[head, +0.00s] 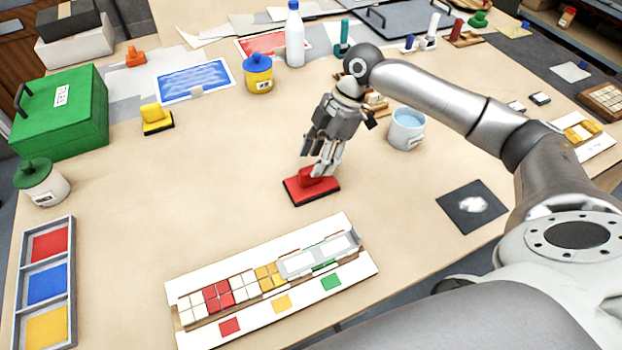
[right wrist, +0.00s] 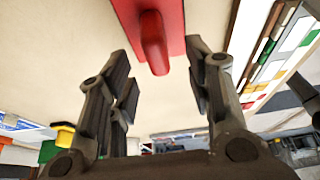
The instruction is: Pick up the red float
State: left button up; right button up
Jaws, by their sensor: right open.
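The red float (head: 312,187) lies flat on the table, a red block with a raised red handle and a dark base edge. My right gripper (head: 322,172) is directly above it, pointing down, with its fingertips close to the handle. In the right wrist view the red float (right wrist: 176,22) is at the top, its handle pointing toward the space between the fingers. The right gripper (right wrist: 160,75) is open there, with one finger on each side and nothing between the pads. Whether a finger touches the handle in the head view is unclear. My left gripper is not in view.
A mosaic panel (head: 190,290) with coloured tiles lies in front of the float. A yellow float (head: 156,119) and a green box (head: 60,112) are at left. The table left of the float is clear.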

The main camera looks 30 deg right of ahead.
aim_at(312, 167)
jog(key=p+x, duration=0.1)
jog(key=x, duration=0.2)
jog(key=shift+w+a+f, duration=0.1)
jog(key=shift+a+f, duration=0.05)
jog(key=shift+f, duration=0.45)
jog(key=c, duration=0.3)
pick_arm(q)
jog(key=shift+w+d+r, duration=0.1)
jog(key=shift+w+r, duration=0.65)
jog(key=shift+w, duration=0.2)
pick_arm(e)
grip_shut()
